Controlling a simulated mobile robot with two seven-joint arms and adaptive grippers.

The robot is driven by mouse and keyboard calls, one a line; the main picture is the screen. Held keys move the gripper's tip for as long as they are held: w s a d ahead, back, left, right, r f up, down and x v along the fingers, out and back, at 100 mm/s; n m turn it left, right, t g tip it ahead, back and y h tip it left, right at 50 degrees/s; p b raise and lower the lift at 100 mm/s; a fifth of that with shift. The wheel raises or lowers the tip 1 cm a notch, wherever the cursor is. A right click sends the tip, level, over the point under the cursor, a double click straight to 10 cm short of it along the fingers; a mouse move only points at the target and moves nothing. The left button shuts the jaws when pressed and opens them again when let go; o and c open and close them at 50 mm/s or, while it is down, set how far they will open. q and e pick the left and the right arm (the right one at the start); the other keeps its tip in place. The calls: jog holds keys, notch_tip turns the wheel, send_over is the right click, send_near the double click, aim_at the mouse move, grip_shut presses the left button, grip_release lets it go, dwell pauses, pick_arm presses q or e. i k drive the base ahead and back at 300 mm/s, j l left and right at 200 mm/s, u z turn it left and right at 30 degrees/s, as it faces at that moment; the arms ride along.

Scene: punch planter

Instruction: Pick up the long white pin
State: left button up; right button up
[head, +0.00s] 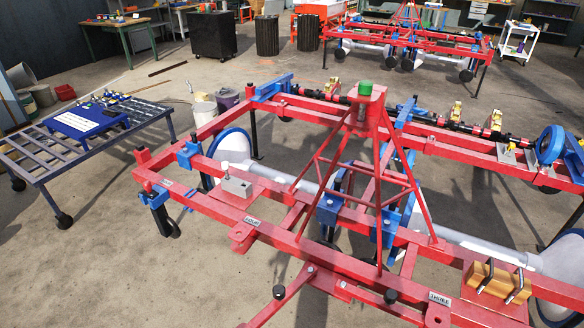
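I cannot make out a long white pin for certain. A small pale upright piece (225,167) stands at a grey block (236,186) on the red planter frame (200,206), and I cannot tell if it is a pin. A blue tray (84,124) with a white label lies on a slatted cart (42,160) at the left. Several small parts lie on and behind the tray, too small to tell apart. Neither of my grippers is in view.
The red frame with blue brackets fills the middle and right. A wooden block with dark clamps (497,283) sits at its front right. Open concrete floor (95,245) lies between cart and frame. Benches and bins line the back.

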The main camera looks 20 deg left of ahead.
aim_at(225, 165)
jog(key=i+j+z, duration=0.15)
jog(key=j+z, duration=0.35)
jog(key=j, duration=0.15)
jog(key=j+z, duration=0.5)
jog(key=j, duration=0.2)
jog(key=i+j, duration=0.05)
